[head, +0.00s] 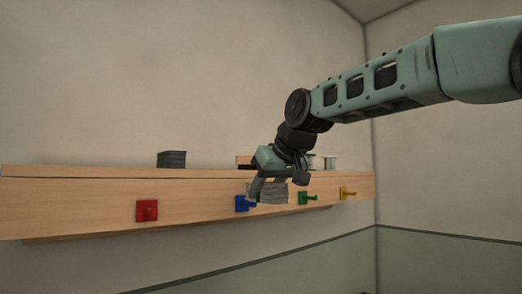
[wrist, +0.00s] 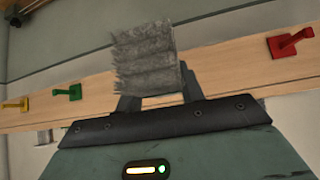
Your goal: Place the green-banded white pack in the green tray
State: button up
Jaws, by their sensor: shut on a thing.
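My gripper (head: 268,186) is shut on a grey, ribbed, bristly block (head: 274,196), held in front of the wooden rail. The wrist view shows the block (wrist: 147,58) between the fingers, with no green band visible on it. A small white upright thing (head: 330,162) stands on the rail's top, right of my wrist. A pale thing with a trace of green (head: 311,155) is mostly hidden behind my wrist, so I cannot tell whether it is the green-banded white pack. I cannot make out a green tray in either view.
The wooden rail (head: 70,200) carries red (head: 147,211), blue (head: 242,203), green (head: 307,198) and yellow (head: 348,193) pegs on its front. A dark grey stack (head: 172,159) and a brown thing (head: 243,160) are on top. The rail's top left is clear.

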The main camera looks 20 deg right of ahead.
jog(key=s+d+f, duration=0.1)
jog(key=d+f, duration=0.2)
jog(key=f, duration=1.5)
jog(key=s+d+f+m+h, duration=0.1)
jog(key=s+d+f, duration=0.1)
jog(key=f, duration=1.7)
jog(key=s+d+f+m+h, duration=0.1)
jog(key=d+f, duration=0.2)
jog(key=f, duration=1.6)
jog(key=shift+s+d+f, duration=0.2)
jog(key=shift+s+d, duration=0.15)
jog(key=shift+s, duration=0.05)
jog(key=shift+r, duration=0.1)
